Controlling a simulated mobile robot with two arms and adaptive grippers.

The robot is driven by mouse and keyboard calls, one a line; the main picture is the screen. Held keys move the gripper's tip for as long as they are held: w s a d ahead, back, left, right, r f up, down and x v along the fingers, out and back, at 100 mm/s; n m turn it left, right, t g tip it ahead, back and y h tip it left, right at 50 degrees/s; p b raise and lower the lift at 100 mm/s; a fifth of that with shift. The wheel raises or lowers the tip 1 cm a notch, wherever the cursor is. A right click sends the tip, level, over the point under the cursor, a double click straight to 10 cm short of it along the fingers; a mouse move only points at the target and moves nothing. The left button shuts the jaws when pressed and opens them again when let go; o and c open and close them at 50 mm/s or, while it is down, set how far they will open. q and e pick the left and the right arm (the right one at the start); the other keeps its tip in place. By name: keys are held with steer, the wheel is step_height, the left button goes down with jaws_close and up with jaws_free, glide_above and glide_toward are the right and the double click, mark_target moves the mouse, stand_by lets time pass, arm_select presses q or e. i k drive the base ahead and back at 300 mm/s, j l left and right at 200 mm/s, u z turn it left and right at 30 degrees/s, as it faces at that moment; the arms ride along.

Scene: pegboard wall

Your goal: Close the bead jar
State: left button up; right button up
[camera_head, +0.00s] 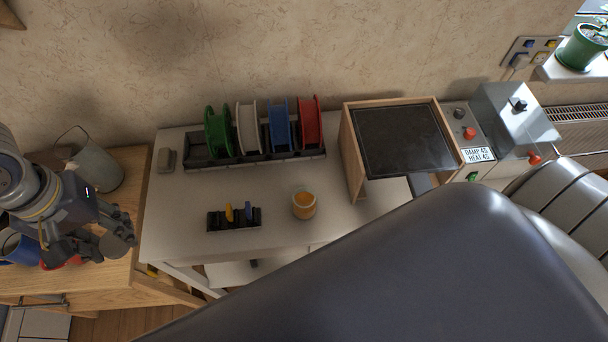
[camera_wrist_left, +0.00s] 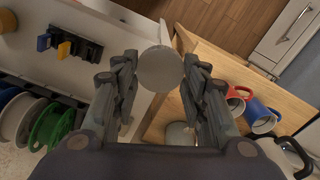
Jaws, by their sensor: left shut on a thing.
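The bead jar (camera_head: 304,204) is a small round jar with amber-orange contents, standing upright on the white table with no lid visible on it. Part of it also shows at the upper left edge of the left wrist view (camera_wrist_left: 7,21). My left gripper (camera_head: 98,246) is over the wooden cabinet, well to the left of the jar. In the left wrist view, my left gripper (camera_wrist_left: 160,72) is shut on a round grey lid (camera_wrist_left: 160,70), held flat between the fingertips. My right gripper is out of view.
A small black rack (camera_head: 234,225) with yellow and blue pieces stands left of the jar. Behind are several coloured spools (camera_head: 278,125); right is a dark-topped wooden box (camera_head: 352,165). A red mug (camera_wrist_left: 238,98), blue mug (camera_wrist_left: 262,116) and grey can (camera_head: 96,165) stand on the cabinet (camera_head: 120,270).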

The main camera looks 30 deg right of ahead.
mark_target(304, 200)
steer(key=z, duration=1.85)
steer(key=k+j, duration=0.95)
steer(key=j, duration=0.1)
